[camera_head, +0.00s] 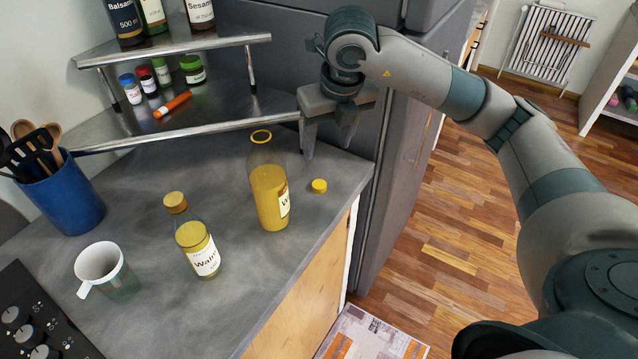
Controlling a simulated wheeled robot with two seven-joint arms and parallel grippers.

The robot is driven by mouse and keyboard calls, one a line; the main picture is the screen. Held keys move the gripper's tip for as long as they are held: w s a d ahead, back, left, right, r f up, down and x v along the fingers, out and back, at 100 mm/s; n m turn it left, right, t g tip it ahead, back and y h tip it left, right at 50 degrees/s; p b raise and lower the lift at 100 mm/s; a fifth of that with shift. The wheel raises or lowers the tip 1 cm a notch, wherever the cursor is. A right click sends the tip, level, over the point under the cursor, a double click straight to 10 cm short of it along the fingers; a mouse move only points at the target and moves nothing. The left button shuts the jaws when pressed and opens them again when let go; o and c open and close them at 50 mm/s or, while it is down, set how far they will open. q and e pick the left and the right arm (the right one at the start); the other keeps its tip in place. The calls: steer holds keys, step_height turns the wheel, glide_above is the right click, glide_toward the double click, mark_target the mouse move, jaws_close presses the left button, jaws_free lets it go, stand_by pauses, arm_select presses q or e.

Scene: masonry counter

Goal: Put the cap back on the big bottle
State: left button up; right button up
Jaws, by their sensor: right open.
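The big bottle (268,190) stands upright on the grey counter, holding yellow liquid, and its mouth shows a yellow rim with no cap on it. A small yellow cap (319,186) lies on the counter just right of the big bottle. A smaller bottle (196,240) with a cork-coloured cap on it stands to the left and nearer. My right gripper (328,150) is open and empty, pointing down above the counter, behind the cap and to the right of the big bottle's neck. My left gripper is not in view.
A metal corner shelf (180,52) with jars and bottles stands behind. A white mug (102,268), a blue utensil holder (68,200) and a stove (35,320) are on the left. The counter edge drops off just right of the cap, beside the grey fridge (400,150).

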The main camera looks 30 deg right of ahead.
step_height(320, 180, down, 2)
steer(key=p, duration=0.4)
glide_toward(319, 184)
steer(key=f, duration=0.1)
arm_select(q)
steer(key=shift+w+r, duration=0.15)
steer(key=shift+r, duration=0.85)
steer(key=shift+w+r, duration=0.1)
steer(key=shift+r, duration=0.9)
arm_select(e)
steer(key=shift+x, duration=0.85)
steer(key=shift+a, duration=0.2)
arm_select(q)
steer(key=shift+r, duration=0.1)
arm_select(e)
steer(key=shift+w+d+f+p, duration=0.1)
steer(key=shift+w+f+p, duration=0.1)
steer(key=shift+f+p, duration=0.25)
steer(key=shift+w+d+f+p, duration=0.1)
steer(key=shift+w+f+p, duration=0.1)
steer(key=shift+f+p, duration=0.2)
steer(key=shift+p+x, duration=0.55)
steer(key=shift+x, duration=0.5)
steer(key=shift+w+d+f, duration=0.1)
steer(key=shift+w+f, duration=0.1)
steer(key=shift+f, duration=0.45)
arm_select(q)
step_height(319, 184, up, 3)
